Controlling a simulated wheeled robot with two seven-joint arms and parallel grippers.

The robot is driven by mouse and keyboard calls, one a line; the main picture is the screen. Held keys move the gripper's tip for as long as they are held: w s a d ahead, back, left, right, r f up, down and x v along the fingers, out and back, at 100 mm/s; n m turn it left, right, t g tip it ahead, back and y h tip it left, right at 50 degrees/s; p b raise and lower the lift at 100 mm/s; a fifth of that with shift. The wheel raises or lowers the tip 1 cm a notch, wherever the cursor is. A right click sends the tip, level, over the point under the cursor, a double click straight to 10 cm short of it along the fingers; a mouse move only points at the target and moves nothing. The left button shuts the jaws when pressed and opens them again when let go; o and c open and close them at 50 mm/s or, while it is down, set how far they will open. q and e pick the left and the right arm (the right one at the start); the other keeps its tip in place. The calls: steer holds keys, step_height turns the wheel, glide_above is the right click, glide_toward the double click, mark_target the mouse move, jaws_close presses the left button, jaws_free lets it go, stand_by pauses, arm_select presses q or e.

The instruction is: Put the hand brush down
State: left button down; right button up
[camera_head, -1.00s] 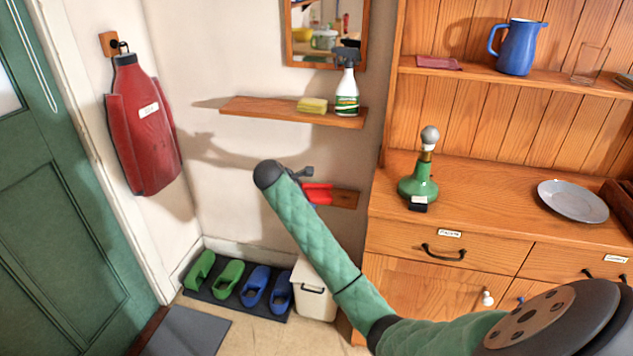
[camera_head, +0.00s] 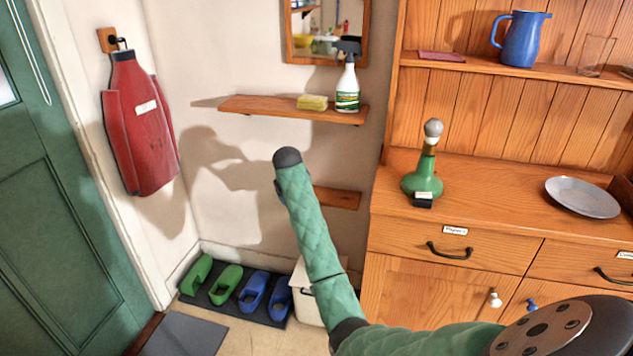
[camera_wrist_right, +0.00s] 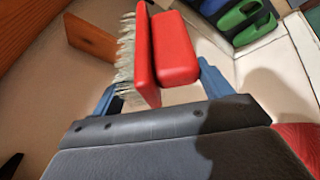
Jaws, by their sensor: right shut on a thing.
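The hand brush (camera_wrist_right: 178,50) is red with pale grey bristles on its left side in the right wrist view. My right gripper (camera_wrist_right: 160,92) is shut on it, with a blue finger on either side. In the head view my right arm, in a green quilted sleeve, reaches up from the lower right. Its wrist end stands in front of the wall, just left of the small lower wooden shelf (camera_head: 338,197). The arm hides the brush and most of the gripper there. In the right wrist view the brush is apart from a wooden board (camera_wrist_right: 90,38). My left gripper is out of view.
An upper shelf (camera_head: 285,110) holds a yellow sponge (camera_head: 312,102) and a spray bottle (camera_head: 347,88). Green and blue shoes stand on a dark mat (camera_head: 190,296) beside a white bin (camera_head: 308,300). The dresser on the right carries a green lamp base (camera_head: 423,185) and a grey plate (camera_head: 582,197).

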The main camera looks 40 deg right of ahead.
steer(key=w+d+f+p, duration=0.2)
steer(key=w+d+f, duration=0.1)
steer(key=w+d, duration=0.9)
steer(key=shift+w, duration=0.75)
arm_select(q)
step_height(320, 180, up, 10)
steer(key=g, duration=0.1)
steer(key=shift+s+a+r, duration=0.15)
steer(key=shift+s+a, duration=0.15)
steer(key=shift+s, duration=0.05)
arm_select(e)
steer(key=o, duration=0.9)
arm_select(q)
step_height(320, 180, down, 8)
steer(key=b, duration=0.1)
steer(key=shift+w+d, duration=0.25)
arm_select(e)
steer(key=v, duration=0.7)
steer(key=shift+s+a+r, duration=0.1)
steer(key=shift+s+a, duration=0.05)
steer(key=shift+a, duration=0.15)
